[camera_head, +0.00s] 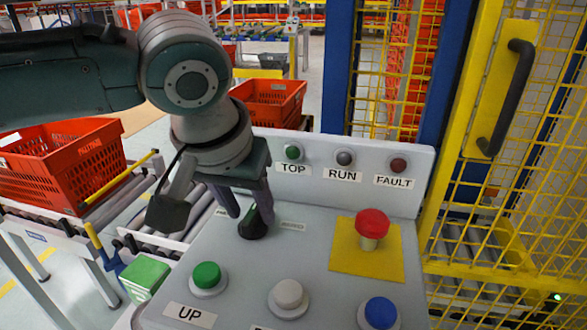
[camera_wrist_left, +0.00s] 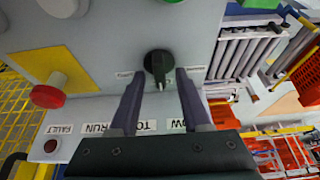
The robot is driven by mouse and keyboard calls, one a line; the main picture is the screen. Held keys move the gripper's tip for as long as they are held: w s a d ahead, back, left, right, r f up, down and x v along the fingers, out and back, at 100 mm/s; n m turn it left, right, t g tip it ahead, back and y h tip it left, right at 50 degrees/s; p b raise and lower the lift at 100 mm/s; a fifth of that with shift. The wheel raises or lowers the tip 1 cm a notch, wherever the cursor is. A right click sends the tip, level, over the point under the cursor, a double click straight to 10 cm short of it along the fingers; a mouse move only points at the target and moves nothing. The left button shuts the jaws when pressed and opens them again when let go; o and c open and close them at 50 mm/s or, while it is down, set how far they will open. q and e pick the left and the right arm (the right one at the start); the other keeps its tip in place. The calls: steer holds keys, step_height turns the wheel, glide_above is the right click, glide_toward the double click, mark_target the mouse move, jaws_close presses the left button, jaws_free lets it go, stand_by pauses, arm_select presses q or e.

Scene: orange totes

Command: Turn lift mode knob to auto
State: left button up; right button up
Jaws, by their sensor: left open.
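The black lift mode knob (camera_head: 253,228) sits on the sloped grey control panel (camera_head: 300,240), with small labels on both sides that are too small to read. It also shows in the left wrist view (camera_wrist_left: 158,64), its grip bar running up and down the picture and a pale mark at the lower end. My left gripper (camera_head: 251,212) is open over the knob, one finger on each side. In the left wrist view the fingertips (camera_wrist_left: 158,80) straddle the knob's lower end with gaps on both sides. Contact is not visible. My right gripper is not in view.
A red emergency button (camera_head: 372,224) stands on a yellow plate right of the knob. Green (camera_head: 206,275), white (camera_head: 288,294) and blue (camera_head: 381,312) buttons line the panel's front. Orange totes (camera_head: 70,160) rest on rollers at left. A yellow mesh fence (camera_head: 530,200) stands at right.

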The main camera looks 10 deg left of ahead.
arm_select(q)
steer(key=shift+c, duration=0.4)
jaws_close()
steer(key=shift+a+r+m+p, duration=0.1)
steer(key=shift+m+p, duration=0.5)
steer(key=shift+p, duration=0.05)
steer(key=shift+m+h+p, duration=0.65)
steer(key=shift+m+h, duration=0.05)
steer(key=shift+m, duration=0.4)
steer(key=shift+a+m+g+h, duration=0.1)
steer(key=shift+m+g+h, duration=0.3)
steer(key=shift+m, duration=0.8)
steer(key=shift+w+m+g+h+b, duration=0.1)
steer(key=shift+m+g+h+b, duration=0.3)
steer(key=shift+m, duration=1.1)
